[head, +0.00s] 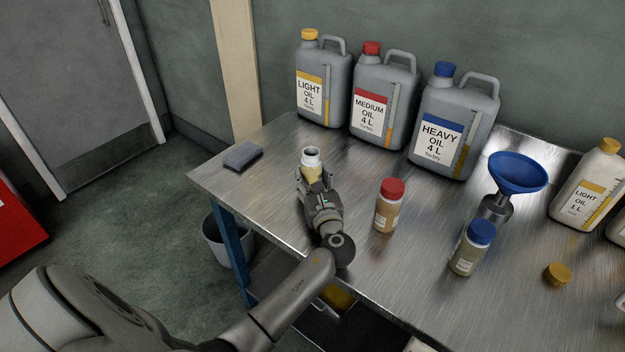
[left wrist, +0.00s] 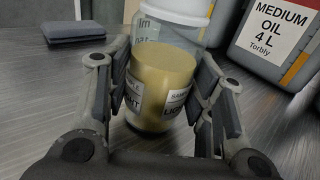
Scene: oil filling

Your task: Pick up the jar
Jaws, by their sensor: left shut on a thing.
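A small open jar (head: 311,158) with a pale rim and yellowish oil inside stands upright near the left part of the metal table. I cannot tell whether the jar's base is touching the table. My right gripper is not in view.
A red-capped jar (head: 389,206) and a blue-capped jar (head: 472,249) stand to the right. A loose yellow cap (head: 557,274) lies farther right. A blue funnel (head: 517,173) stands behind. Grey oil cans (head: 455,120) line the back. A grey sponge-like block (head: 243,156) lies left.

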